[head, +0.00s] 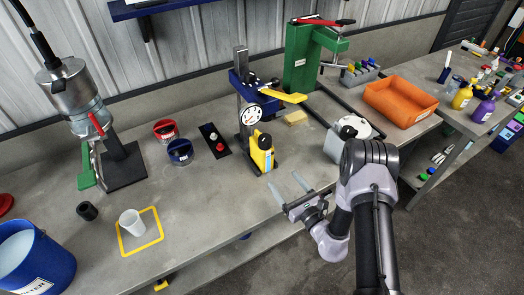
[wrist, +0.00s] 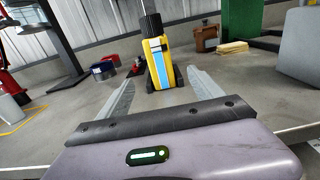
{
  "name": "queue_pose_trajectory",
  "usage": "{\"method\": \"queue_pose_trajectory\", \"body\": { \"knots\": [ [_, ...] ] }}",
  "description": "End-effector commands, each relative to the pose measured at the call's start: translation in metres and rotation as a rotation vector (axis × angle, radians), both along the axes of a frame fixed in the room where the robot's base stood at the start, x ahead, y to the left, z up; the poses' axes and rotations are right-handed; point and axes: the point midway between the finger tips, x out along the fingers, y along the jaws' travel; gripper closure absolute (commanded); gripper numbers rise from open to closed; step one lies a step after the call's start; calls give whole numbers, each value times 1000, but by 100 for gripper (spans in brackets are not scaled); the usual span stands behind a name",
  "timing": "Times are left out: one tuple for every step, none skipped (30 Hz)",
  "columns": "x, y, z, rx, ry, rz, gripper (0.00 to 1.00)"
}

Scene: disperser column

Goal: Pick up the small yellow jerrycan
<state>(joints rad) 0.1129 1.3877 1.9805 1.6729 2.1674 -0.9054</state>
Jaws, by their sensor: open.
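The small yellow jerrycan (head: 261,152) stands upright on the workbench, in front of a column stand with a round gauge. In the wrist view the jerrycan (wrist: 158,62) has a black top and a blue and white label, and sits ahead between the fingers. Dark parts show on both sides of its foot. My gripper (head: 285,180) is open and empty, low over the bench near its front edge. Its fingers (wrist: 160,82) point at the jerrycan, with a gap left between the tips and it.
The column stand (head: 240,90) with a yellow lever rises right behind the jerrycan. Red and blue tubs (head: 180,152) stand to the left, and a yellow sponge (head: 295,118) lies behind right. Bench between gripper and jerrycan is clear.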

Motion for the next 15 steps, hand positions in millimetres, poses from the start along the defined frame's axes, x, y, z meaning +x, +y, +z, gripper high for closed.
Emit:
{"method": "queue_pose_trajectory", "body": {
  "knots": [
    [10,9,-1,0,-5,5,24],
    [18,15,-1,-1,-7,7,24],
    [28,22,-1,-1,-8,7,24],
    [36,27,-1,0,-7,8,24],
    [44,32,-1,-1,-6,9,24],
    [53,39,-1,0,-6,8,24],
    [60,44,-1,-1,-6,9,24],
    [67,48,-1,0,-6,8,24],
    [74,53,0,1,-4,8,24],
    [79,56,0,2,-5,8,24],
    [83,58,-1,1,-3,8,24],
    [87,61,0,2,-2,7,24],
    [89,62,0,1,-2,6,24],
    [92,64,0,2,-2,7,24],
    [97,67,0,2,-2,8,24]
  ]
}}
